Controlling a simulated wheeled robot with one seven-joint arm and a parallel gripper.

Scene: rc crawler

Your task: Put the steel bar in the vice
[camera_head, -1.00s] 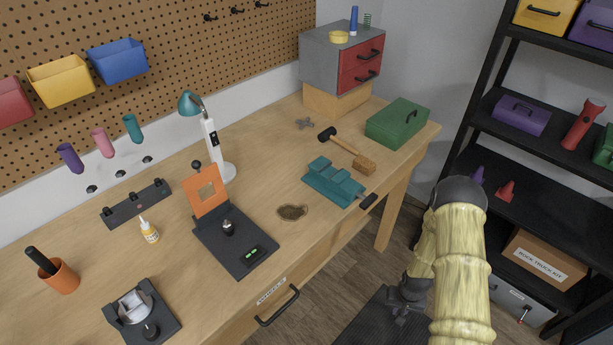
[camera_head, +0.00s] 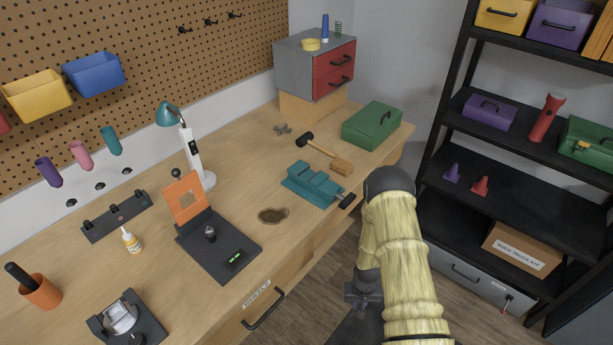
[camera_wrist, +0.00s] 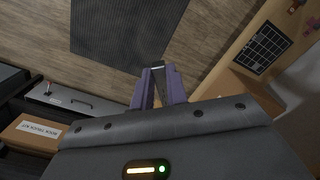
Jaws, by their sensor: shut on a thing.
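The teal vice (camera_head: 314,184) sits on the workbench near its front edge, with its dark handle toward the right front. My gripper (camera_wrist: 158,72) shows in the wrist view with its two purple fingers closed on a small grey piece, the steel bar (camera_wrist: 157,66). Only a little of the bar shows at the fingertips. In the head view my gripper (camera_head: 363,293) hangs below my yellow arm, off the bench's front edge and apart from the vice. The bar cannot be made out there.
On the workbench (camera_head: 225,275), a mallet (camera_head: 325,155) and green toolbox (camera_head: 372,125) stand behind the vice. A black shelf (camera_head: 500,205) stands at the right. Open floor lies below my gripper.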

